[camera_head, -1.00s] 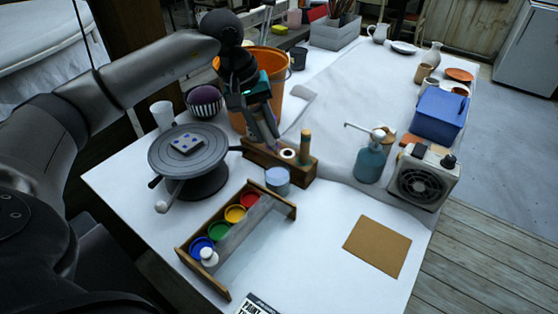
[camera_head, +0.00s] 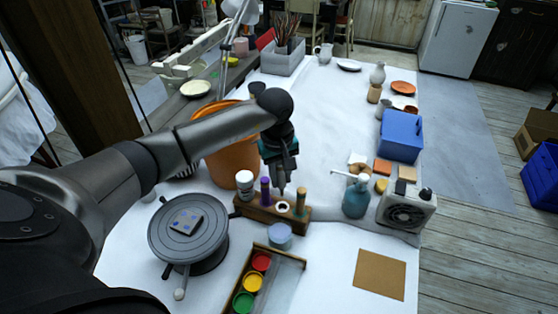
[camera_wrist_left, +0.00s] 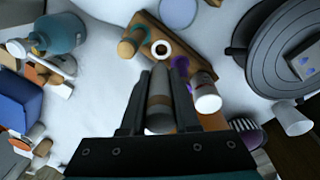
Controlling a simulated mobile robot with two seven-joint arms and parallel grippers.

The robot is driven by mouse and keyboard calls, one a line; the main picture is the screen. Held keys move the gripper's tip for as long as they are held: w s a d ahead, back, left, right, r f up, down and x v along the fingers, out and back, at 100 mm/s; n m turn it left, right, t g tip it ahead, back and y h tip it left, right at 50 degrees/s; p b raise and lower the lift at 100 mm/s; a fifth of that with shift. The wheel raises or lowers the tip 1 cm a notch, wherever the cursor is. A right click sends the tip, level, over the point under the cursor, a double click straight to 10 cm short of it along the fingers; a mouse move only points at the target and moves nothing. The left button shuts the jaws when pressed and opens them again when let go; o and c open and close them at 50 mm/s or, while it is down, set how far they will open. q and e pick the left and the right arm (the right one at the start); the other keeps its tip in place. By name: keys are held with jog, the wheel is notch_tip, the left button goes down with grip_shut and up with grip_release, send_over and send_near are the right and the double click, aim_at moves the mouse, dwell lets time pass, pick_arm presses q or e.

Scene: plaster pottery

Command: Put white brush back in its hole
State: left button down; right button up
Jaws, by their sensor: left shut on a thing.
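A wooden brush holder (camera_head: 263,215) stands near the middle of the white table. It carries a purple brush (camera_head: 265,191), a wood-coloured brush with a green band (camera_head: 300,200) and a white ring around a dark hole (camera_head: 283,207). My left gripper (camera_head: 281,187) points down just above the white ring. In the left wrist view it is shut on a pale grey-tan handle (camera_wrist_left: 159,98), which I take for the white brush. The handle's end lies close to the white ring (camera_wrist_left: 162,48); I cannot tell whether it has entered the hole. My right gripper is not in view.
A white cylinder (camera_head: 245,182) stands at the holder's left end. A turntable (camera_head: 187,232) is left, and a blue pump bottle (camera_head: 356,197) is right.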

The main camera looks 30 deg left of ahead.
aim_at(279, 163)
pick_arm(q)
jog(key=shift+w+f, duration=0.1)
jog(key=shift+f, duration=0.1)
jog(key=shift+d+f+b, duration=0.1)
jog(key=shift+f+b, duration=0.95)
jog(key=shift+f, duration=0.75)
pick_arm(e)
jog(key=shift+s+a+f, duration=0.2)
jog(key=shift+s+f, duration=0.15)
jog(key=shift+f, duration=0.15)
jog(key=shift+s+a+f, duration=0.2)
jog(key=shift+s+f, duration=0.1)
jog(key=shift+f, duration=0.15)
pick_arm(q)
jog(key=shift+f, duration=0.1)
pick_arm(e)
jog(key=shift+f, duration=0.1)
pick_arm(q)
jog(key=shift+f+b, duration=2.15)
jog(key=shift+f, duration=0.05)
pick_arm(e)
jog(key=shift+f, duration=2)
pick_arm(q)
jog(key=shift+f, duration=0.25)
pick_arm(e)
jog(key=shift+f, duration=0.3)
pick_arm(q)
jog(key=c, duration=0.6)
grip_release()
